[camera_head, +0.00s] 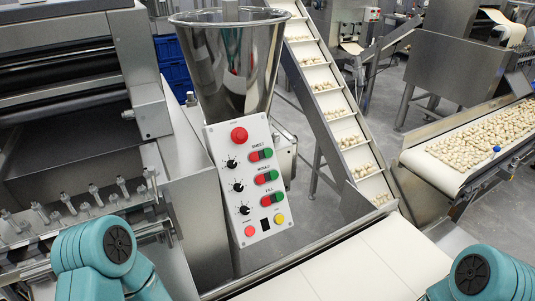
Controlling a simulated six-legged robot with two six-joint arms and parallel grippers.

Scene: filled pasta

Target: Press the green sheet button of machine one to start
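A light control panel (222,180) is fixed to the machine below the steel hopper, tilted towards me. Its row labelled SHEET has a green button (267,153) on the right, beside a red one (255,157) and a black knob (232,164). Further red and green pairs sit below in the MOULD row (266,177) and FILL row (272,198). A large red button (239,135) is at the top of the panel. Teal links of my two arms show at the lower left and lower right, clear of the panel. Neither gripper is in the frame.
A steel hopper (228,65) stands above the panel. A roller machine (68,80) with bolts fills the left. A pale conveyor belt (345,270) runs in front, and an inclined conveyor (330,105) carries pasta behind. Another belt of pasta (480,145) is at right.

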